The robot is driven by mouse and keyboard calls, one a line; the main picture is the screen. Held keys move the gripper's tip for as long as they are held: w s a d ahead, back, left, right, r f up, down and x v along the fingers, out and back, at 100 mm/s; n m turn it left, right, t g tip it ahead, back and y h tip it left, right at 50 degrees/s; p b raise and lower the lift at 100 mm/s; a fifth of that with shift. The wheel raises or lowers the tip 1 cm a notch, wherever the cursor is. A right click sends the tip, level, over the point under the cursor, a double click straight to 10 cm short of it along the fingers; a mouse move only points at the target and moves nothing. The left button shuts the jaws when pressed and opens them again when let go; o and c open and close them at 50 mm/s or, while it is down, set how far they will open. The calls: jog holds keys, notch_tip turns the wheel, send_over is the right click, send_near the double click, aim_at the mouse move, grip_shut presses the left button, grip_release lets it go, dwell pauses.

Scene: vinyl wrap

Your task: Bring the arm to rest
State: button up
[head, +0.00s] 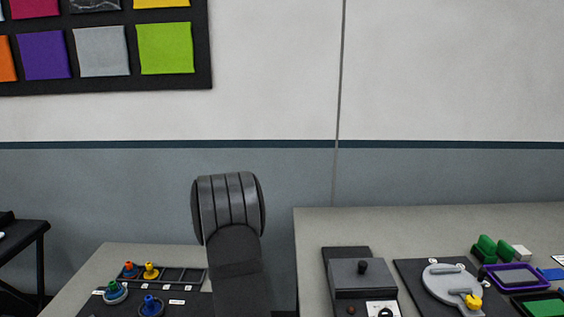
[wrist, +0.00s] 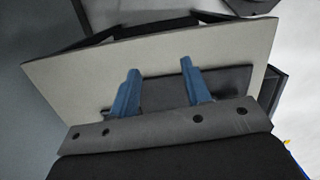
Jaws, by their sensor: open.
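My arm (head: 235,240) rises in the middle of the head view, between the two tables, with a ribbed dark joint at its top. My gripper is hidden in the head view. In the wrist view my gripper (wrist: 157,90) shows two blue fingers, spread apart with nothing between them. A pale flat surface with a dark panel lies beyond the fingers. I cannot tell how far off it is.
The left table (head: 100,258) holds a dark rack (head: 190,275) and several colored knobs. The right table (head: 420,218) holds a grey box with a black knob (head: 362,280), a round grey device (head: 452,284), green blocks (head: 490,247) and a purple tray (head: 514,277). Fabric swatches hang upper left.

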jog(key=d+m, duration=0.2)
jog(key=m, duration=0.1)
jog(key=d+f+m, duration=0.1)
jog(key=d, duration=0.1)
jog(key=shift+s+m+g, duration=0.3)
jog(key=shift+s+m, duration=0.05)
jog(key=shift+m, duration=0.05)
dwell(1.2)
